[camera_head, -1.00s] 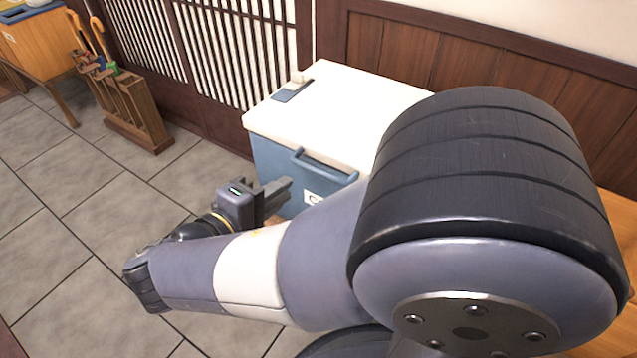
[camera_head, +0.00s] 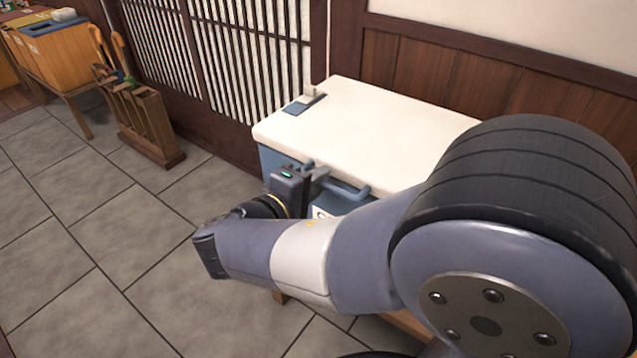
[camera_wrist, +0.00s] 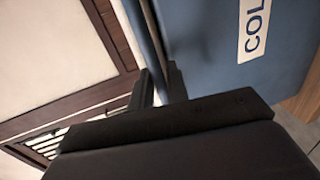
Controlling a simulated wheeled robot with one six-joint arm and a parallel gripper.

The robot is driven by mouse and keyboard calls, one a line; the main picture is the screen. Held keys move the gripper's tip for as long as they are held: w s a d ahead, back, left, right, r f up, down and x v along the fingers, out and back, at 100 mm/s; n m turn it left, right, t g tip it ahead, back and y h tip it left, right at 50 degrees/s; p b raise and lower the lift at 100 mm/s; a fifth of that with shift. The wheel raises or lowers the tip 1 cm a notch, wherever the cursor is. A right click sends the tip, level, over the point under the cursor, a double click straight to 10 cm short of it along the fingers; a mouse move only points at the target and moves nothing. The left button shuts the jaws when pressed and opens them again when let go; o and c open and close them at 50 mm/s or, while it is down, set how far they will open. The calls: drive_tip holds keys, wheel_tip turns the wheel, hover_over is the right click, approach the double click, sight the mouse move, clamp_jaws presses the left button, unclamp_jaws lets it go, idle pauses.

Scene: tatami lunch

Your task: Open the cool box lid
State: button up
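The cool box has a white lid (camera_head: 385,125), which lies closed on its blue body (camera_head: 272,162). A blue bar handle (camera_head: 345,189) runs along the front just below the lid. My gripper (camera_head: 318,180) is at the left part of this handle. In the wrist view the handle bar (camera_wrist: 149,35) runs in between the two dark fingers (camera_wrist: 162,88). The fingers look apart, with the bar in the gap; I see no clear grip on it. A label reading "COL" (camera_wrist: 254,30) shows on the box front. My arm hides the box's lower front and right side.
A slatted screen and panelled wall are behind the box. The tiled floor (camera_head: 95,230) is clear.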

drive_tip(key=shift+w+d, duration=0.1)
drive_tip(key=shift+w, duration=0.05)
drive_tip(key=shift+c, duration=0.6)
clamp_jaws()
